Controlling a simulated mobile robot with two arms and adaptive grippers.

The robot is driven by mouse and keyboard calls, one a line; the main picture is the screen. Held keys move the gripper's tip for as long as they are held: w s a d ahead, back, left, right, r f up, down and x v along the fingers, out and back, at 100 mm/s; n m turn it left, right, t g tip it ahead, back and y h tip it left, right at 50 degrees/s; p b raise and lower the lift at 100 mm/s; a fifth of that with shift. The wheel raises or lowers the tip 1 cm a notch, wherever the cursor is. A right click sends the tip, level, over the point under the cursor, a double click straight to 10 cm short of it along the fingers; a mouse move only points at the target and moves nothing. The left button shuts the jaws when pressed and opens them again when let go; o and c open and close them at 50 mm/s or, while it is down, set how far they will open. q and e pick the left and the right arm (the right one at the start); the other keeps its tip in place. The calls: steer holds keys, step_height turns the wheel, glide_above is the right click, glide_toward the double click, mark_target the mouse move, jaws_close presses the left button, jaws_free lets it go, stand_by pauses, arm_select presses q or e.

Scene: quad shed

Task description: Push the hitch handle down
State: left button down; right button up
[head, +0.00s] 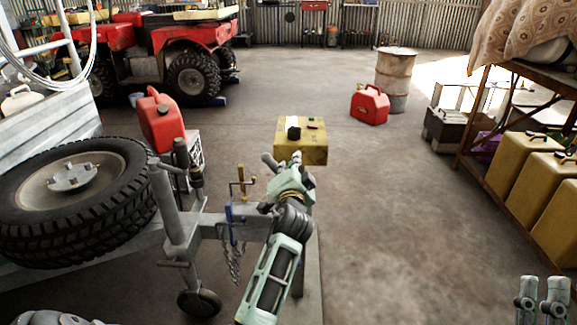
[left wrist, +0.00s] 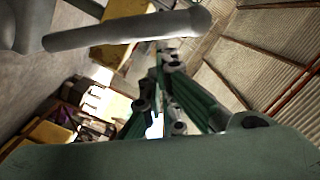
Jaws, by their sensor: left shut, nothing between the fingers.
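The hitch handle (head: 269,160) is a grey bar with a rounded end on the trailer coupling. It shows tilted up in the head view, its lower part hidden by my left gripper. In the left wrist view the grey bar (left wrist: 130,32) crosses the upper left, close to the camera. My left gripper (head: 301,173) is just right of the handle in the picture, shut and empty; I cannot tell whether it touches. Its green fingers (left wrist: 168,62) come together in the left wrist view. My right gripper (head: 541,287) is open and empty at the lower right, far from the hitch.
A yellow box (head: 314,155) stands just beyond the handle. The trailer's jockey wheel (head: 199,303), chain (head: 232,262) and spare tyre (head: 120,218) lie to the left. Red fuel cans, a drum (head: 396,75) and a quad bike (head: 160,50) stand farther back. The middle right floor is clear.

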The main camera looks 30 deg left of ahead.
arm_select(q)
steer(key=shift+a, duration=0.1)
arm_select(e)
steer(key=shift+w, duration=0.1)
